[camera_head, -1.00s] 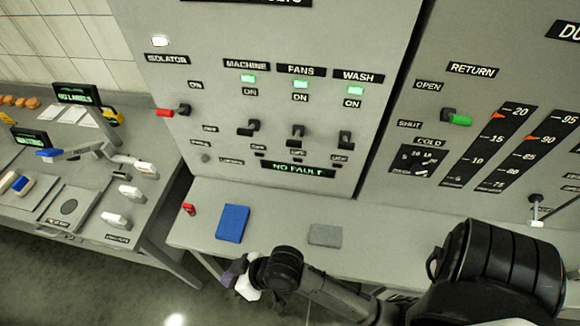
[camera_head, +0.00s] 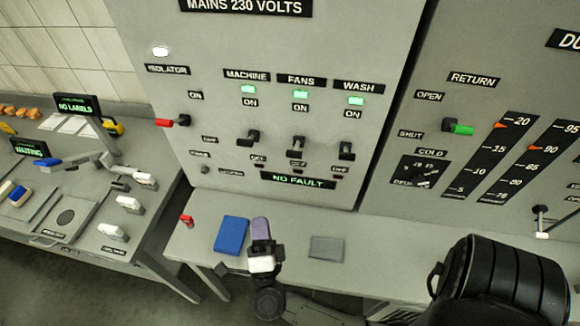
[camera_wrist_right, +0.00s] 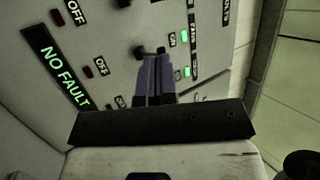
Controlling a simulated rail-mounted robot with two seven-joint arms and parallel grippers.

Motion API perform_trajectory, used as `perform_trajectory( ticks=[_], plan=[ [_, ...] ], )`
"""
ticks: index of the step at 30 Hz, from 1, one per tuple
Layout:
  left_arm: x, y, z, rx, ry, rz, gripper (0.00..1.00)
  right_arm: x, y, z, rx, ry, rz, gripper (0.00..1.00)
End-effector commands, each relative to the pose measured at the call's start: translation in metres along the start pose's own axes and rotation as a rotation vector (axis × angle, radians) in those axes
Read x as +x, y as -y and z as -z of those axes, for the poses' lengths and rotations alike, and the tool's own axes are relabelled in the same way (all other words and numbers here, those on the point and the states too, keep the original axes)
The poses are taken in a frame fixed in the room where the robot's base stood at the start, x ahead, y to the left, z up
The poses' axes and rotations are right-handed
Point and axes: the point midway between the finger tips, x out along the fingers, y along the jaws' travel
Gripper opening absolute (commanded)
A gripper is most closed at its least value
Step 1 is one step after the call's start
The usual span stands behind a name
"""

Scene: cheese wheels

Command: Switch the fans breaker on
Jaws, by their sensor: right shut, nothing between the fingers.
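The fans breaker (camera_head: 298,147) is a black lever in the middle of three on the grey mains panel, between its ON and OFF labels. The FANS lamp (camera_head: 300,107) above it glows green. I cannot tell its lever's exact setting. My right gripper (camera_head: 260,226), with purple fingers, is shut and empty, in front of the panel and below the breaker row in the head view. In the right wrist view its closed fingers (camera_wrist_right: 157,62) point at the panel, with a black lever near their tips; which lever is unclear. My left gripper is not in view.
The machine breaker (camera_head: 252,137) and wash breaker (camera_head: 346,150) flank the fans lever, their lamps green too. A NO FAULT display (camera_head: 297,181) sits below. A blue block (camera_head: 231,235) and grey block (camera_head: 326,247) lie on the ledge. The isolator's red handle (camera_head: 168,123) is at left.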

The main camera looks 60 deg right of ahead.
Motion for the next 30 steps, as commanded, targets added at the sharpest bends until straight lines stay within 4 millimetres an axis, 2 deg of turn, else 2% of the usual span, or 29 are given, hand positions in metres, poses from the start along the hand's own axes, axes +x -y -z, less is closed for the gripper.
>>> perform_trajectory(
  ticks=[3,6,13,30],
  plan=[
    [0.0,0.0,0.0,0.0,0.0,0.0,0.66,-0.002,-0.004,0.024,0.001,-0.145,-0.028,0.0],
    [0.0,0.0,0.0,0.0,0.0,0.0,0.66,-0.004,-0.005,0.037,-0.004,-0.227,-0.035,0.0],
    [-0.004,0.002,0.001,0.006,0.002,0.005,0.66,0.003,-0.005,0.05,-0.015,-0.296,-0.039,0.0],
    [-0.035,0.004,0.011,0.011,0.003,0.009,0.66,0.098,-0.007,0.078,-0.017,-0.291,-0.036,0.0]
  ],
)
